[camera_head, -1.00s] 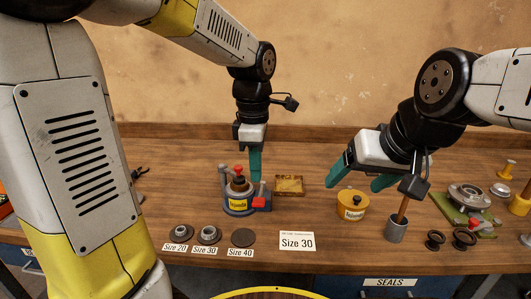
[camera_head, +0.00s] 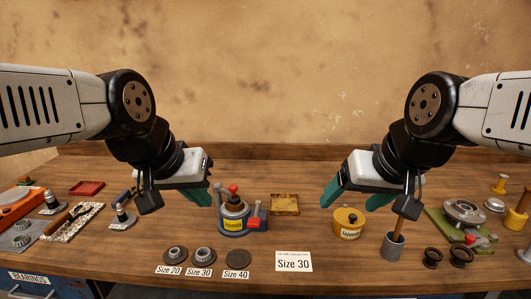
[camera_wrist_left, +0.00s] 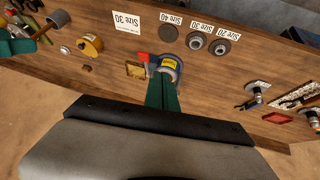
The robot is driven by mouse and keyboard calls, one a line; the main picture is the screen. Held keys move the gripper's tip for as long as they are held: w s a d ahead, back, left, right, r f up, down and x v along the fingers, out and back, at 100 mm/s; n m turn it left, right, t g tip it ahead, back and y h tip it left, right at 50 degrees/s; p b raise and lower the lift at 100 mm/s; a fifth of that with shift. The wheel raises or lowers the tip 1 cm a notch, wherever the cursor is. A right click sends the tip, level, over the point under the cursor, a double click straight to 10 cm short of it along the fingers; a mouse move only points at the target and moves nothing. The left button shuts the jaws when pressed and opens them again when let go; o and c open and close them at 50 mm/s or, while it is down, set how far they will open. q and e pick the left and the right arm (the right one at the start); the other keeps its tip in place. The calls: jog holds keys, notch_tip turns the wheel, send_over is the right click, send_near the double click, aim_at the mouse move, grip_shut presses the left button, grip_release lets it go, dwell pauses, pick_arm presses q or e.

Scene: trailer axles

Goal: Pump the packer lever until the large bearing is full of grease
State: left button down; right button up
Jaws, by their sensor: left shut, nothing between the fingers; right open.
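The bearing packer (camera_head: 234,224) stands on the bench, blue-grey with a yellow label and a red knob on top. Its grey lever with a red part (camera_head: 254,223) is at its right side. A dark ring-like part shows under the knob; I cannot tell whether it is a bearing or how much grease is in it. My left gripper (camera_head: 202,198) is shut and empty, above and left of the packer. In the left wrist view its fingers (camera_wrist_left: 162,94) overlap the packer (camera_wrist_left: 170,66). My right gripper (camera_head: 352,202) is open and empty, above the yellow grease tub (camera_head: 348,232).
Bearings stand at the Size 20 (camera_head: 175,255) and Size 30 (camera_head: 203,255) labels; a flat dark disc (camera_head: 238,258) is at Size 40. A Size 30 card (camera_head: 294,262) lies in front. A yellow tray (camera_head: 285,204) lies behind. A grey cup (camera_head: 393,246) stands at right.

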dwell(0.5)
pick_arm(q)
jog(key=n+g+y, duration=0.2)
jog(key=n+g, duration=0.7)
jog(key=n, duration=0.8)
send_over(253, 220)
jog(key=w, duration=0.4)
jog(key=shift+w+r+n, duration=0.15)
jog(key=shift+n, duration=0.65)
jog(key=x, duration=1.4)
